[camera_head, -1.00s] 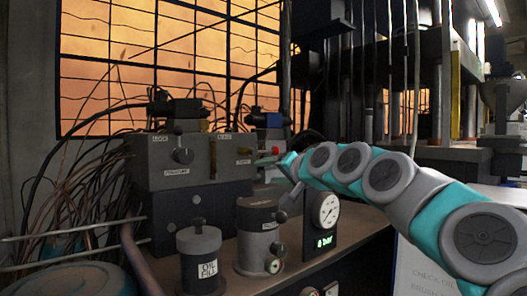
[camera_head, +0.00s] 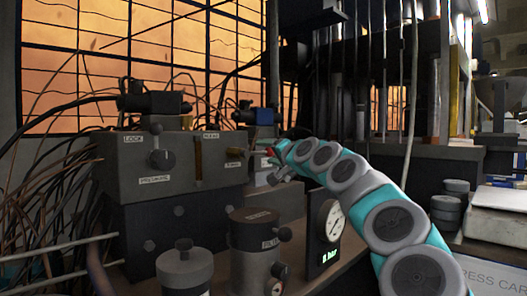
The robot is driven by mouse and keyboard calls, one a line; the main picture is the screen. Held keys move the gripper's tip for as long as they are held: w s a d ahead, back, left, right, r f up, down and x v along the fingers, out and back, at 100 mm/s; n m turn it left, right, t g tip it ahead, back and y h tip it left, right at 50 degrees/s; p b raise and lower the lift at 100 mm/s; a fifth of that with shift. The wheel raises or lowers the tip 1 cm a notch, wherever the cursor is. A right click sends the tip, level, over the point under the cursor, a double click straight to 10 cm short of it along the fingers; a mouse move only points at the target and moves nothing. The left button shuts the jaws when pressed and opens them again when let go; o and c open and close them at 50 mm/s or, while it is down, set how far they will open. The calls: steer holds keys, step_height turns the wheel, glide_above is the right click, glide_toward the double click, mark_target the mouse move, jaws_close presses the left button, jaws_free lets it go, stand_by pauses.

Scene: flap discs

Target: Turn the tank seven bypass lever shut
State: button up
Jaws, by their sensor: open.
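A grey valve block (camera_head: 155,165) stands on the bench at left. A small red part (camera_head: 270,152) shows at the block's right end. I cannot tell whether it belongs to the tank seven bypass lever; no tag naming that lever is readable. My gripper (camera_head: 274,178) is open, small in view, beside the block's right end. Its exact contact is unclear.
A dark cylinder (camera_head: 252,255) and a grey capped pot (camera_head: 184,268) stand in front of the block. A dial gauge (camera_head: 328,225) with a green readout is below my arm. Loose cables (camera_head: 50,200) crowd the left. Stacked pots (camera_head: 447,210) stand at right.

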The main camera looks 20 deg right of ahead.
steer(key=shift+w, duration=1.35)
jaws_close()
stand_by(0.6)
